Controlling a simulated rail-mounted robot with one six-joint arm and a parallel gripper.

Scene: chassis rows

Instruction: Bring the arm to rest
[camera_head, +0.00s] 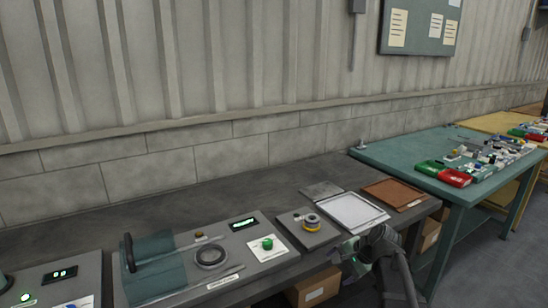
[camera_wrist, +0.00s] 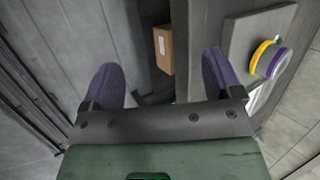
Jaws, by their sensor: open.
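My gripper (camera_wrist: 158,76) shows in the wrist view with its two dark purple fingers spread wide and nothing between them. In the camera_head view my arm (camera_head: 382,248) is folded in front of the bench's front edge, near the white tray, and the fingers are hard to make out there. In the wrist view the grey bench edge lies to the right of the fingers, and they appear clear of it.
The dark bench (camera_head: 180,212) carries a white tray (camera_head: 353,212), a brown mat (camera_head: 393,193), a plate with stacked rings (camera_head: 312,222) and a panel with a green button (camera_head: 267,243). A cardboard box (camera_wrist: 163,48) sits below. A green table (camera_head: 400,160) holds red and green bins.

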